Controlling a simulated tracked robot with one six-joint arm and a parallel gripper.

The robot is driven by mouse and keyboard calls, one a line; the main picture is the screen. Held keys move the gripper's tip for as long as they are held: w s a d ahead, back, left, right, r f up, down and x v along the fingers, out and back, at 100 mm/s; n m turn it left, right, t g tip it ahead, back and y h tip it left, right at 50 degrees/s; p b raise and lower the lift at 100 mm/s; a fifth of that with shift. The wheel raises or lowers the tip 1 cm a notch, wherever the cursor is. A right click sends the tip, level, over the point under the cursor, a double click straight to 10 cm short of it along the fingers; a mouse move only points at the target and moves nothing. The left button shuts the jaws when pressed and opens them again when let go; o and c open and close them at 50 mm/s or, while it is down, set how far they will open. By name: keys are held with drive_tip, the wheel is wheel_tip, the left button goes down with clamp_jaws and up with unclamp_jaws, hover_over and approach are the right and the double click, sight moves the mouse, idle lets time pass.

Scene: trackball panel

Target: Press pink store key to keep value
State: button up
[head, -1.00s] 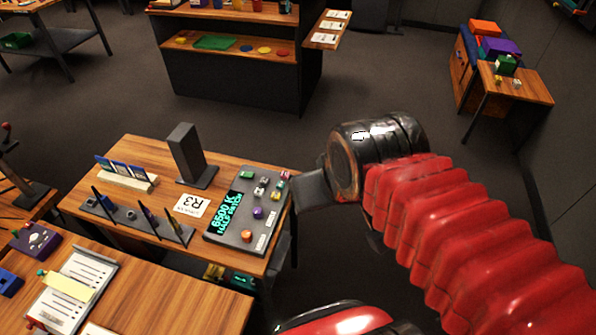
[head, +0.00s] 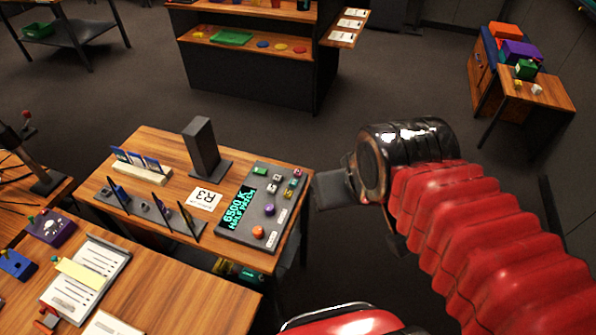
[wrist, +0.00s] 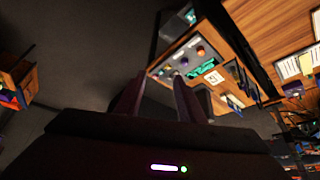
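The trackball panel (head: 241,228) is a grey slab on the right end of a wooden table in the head view. It has a lit teal display (head: 238,207), a purple ball (head: 269,209), an orange round button (head: 258,232) and several small coloured keys at its far end. A small pinkish key (head: 298,173) sits at its far right corner; its exact colour is hard to tell. The panel also shows in the wrist view (wrist: 172,61). My gripper (wrist: 158,94) has its two fingers apart with nothing seen between them, off the panel.
Slotted racks are farther left. A second wooden table (head: 170,290) with clipboards is nearer. Open floor (head: 400,90) lies beyond my arm.

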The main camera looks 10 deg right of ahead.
clamp_jaws()
idle(1.4)
